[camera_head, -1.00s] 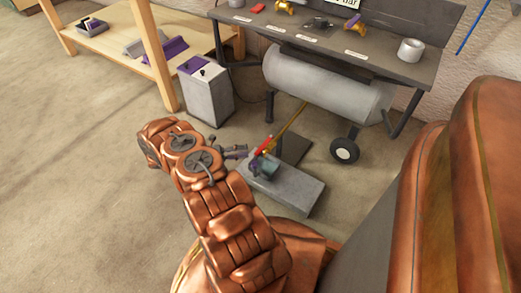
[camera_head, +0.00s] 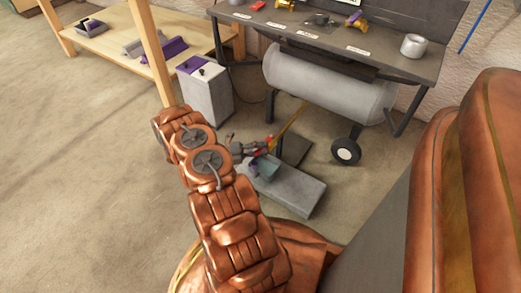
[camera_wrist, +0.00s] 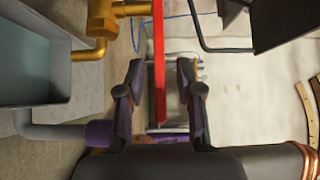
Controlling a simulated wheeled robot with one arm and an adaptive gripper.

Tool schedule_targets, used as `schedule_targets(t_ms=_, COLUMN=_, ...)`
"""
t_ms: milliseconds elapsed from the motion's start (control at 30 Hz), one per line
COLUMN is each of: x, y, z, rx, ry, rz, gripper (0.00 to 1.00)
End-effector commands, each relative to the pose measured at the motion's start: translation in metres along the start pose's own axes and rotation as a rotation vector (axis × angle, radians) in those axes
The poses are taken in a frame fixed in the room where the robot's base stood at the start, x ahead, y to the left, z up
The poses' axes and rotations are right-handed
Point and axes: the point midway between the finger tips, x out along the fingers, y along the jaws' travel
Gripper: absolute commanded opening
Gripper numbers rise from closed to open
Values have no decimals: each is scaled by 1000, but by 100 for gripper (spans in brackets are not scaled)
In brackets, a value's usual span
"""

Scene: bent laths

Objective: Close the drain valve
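The drain valve is a brass fitting (camera_wrist: 103,18) at the upper left of the wrist view, with a bent outlet pipe. Its long red lever (camera_wrist: 158,45) runs down the middle of that view, between my gripper's two fingers (camera_wrist: 160,72). The fingers are apart, with gaps visible on both sides of the lever. In the head view, my gripper (camera_head: 256,148) is at the red lever (camera_head: 269,143), below the grey tank (camera_head: 325,85). The fingers partly hide the lever there, and the valve body is hard to make out.
A small teal-lined container (camera_wrist: 30,65) is beside the outlet pipe; it stands on a grey block (camera_head: 295,192). A black wheel (camera_head: 345,151) is to the right. A grey bin (camera_head: 205,95) stands at left, under the workbench side. Open floor lies at the left.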

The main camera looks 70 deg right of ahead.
Motion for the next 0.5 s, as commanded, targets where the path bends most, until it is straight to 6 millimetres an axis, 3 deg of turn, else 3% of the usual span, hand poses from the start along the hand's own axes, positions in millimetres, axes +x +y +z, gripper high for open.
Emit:
schedule_targets(t_ms=33, x=0, y=0, z=0, rx=0, ry=0, rz=0, gripper=35)
schedule_targets(t_ms=367, x=0, y=0, z=0, rx=0, ry=1, rz=0, gripper=0)
schedule_targets(t_ms=500, x=0, y=0, z=0, rx=-1, ry=1, rz=-1, gripper=0)
